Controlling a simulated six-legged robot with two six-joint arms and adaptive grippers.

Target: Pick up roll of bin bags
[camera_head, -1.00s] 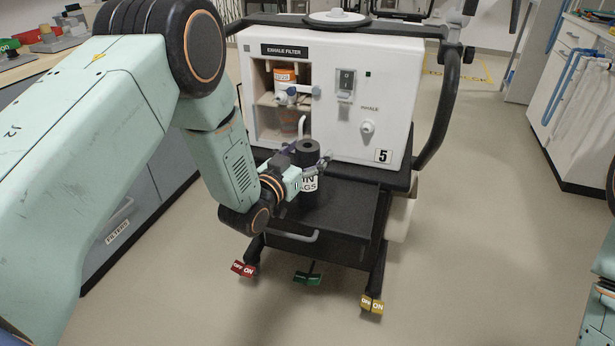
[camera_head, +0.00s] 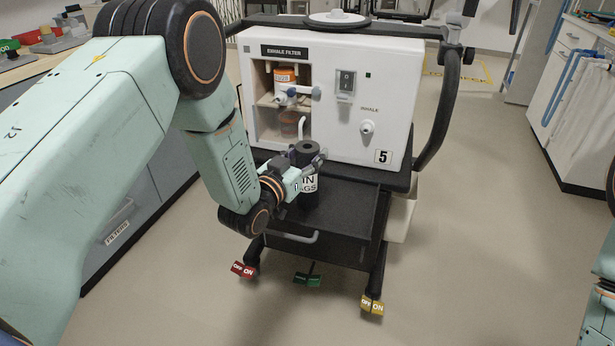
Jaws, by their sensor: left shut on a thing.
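The roll of bin bags (camera_head: 308,185) is a black upright cylinder with a white label lettered in black. It stands in the open black drawer or tray (camera_head: 350,217) at the front of the ventilator cart. My left gripper (camera_head: 312,164) reaches in from the left and is shut on the roll's upper part, with fingers on either side. Part of the roll's left side is hidden by the gripper. My right gripper is not in view; only a bit of my right arm shows at the lower right edge.
The white ventilator (camera_head: 397,95) marked 5 stands right behind the roll, with an exhale filter bay, switch and inhale port. Red, green and yellow pedals (camera_head: 372,305) lie below. A grey cabinet (camera_head: 155,192) is at the left. The floor at right is clear.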

